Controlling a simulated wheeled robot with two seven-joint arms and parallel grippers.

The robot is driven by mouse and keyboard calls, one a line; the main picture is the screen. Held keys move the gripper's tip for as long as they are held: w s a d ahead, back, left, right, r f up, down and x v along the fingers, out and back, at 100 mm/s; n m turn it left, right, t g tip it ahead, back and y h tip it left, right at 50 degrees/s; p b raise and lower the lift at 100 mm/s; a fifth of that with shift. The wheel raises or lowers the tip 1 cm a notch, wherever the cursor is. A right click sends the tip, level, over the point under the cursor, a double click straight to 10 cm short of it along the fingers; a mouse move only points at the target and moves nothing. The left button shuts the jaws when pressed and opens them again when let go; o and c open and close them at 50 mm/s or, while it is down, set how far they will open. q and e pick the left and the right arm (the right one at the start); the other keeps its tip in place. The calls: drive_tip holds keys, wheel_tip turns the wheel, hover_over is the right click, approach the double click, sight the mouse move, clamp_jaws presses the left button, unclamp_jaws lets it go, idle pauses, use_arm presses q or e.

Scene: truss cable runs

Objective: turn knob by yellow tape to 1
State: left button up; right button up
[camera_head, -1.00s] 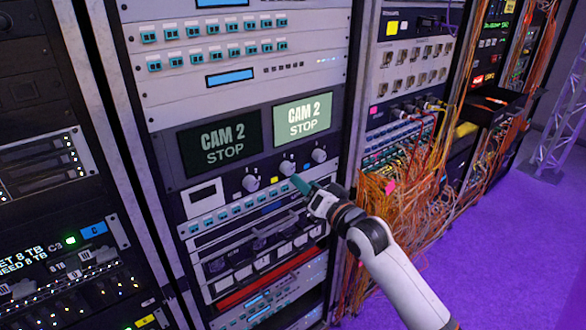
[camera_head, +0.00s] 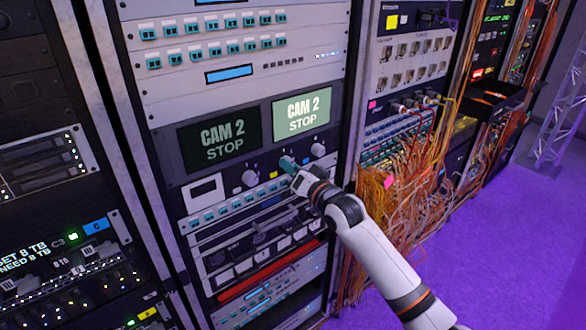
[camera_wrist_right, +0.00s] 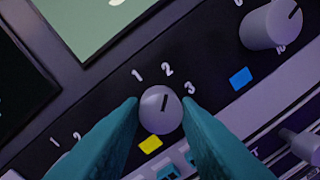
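The grey knob (camera_wrist_right: 161,111) by the yellow tape (camera_wrist_right: 150,144) has a dark pointer line aimed at about the 2. The marks 1, 2 and 3 sit in an arc above it. My right gripper (camera_wrist_right: 160,105) is open, with one teal finger on each side of this knob and narrow gaps showing. In the head view my right gripper (camera_head: 288,163) reaches the middle knob of the row and mostly hides it. The yellow tape (camera_head: 273,175) shows just left of the fingers. My left gripper is not in view.
Another knob (camera_wrist_right: 270,24) with blue tape (camera_wrist_right: 240,78) is close to the right finger. A knob (camera_head: 250,178) stands left of the gripper. Two CAM 2 STOP screens (camera_head: 302,115) are above. Orange cables (camera_head: 392,190) hang to the right of my arm.

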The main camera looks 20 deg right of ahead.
drive_tip(key=shift+n, duration=0.3)
drive_tip(key=n, duration=0.9)
idle(0.3)
drive_tip(key=shift+n, duration=0.4)
drive_tip(key=o, duration=1)
drive_tip(key=shift+f, duration=0.1)
drive_tip(key=shift+c, duration=0.2)
drive_tip(key=b+v, duration=0.2)
drive_tip(key=v, duration=1)
drive_tip(key=shift+d+f+b, duration=0.2)
drive_tip(key=shift+f+b, duration=0.05)
drive_tip(key=shift+b, duration=0.05)
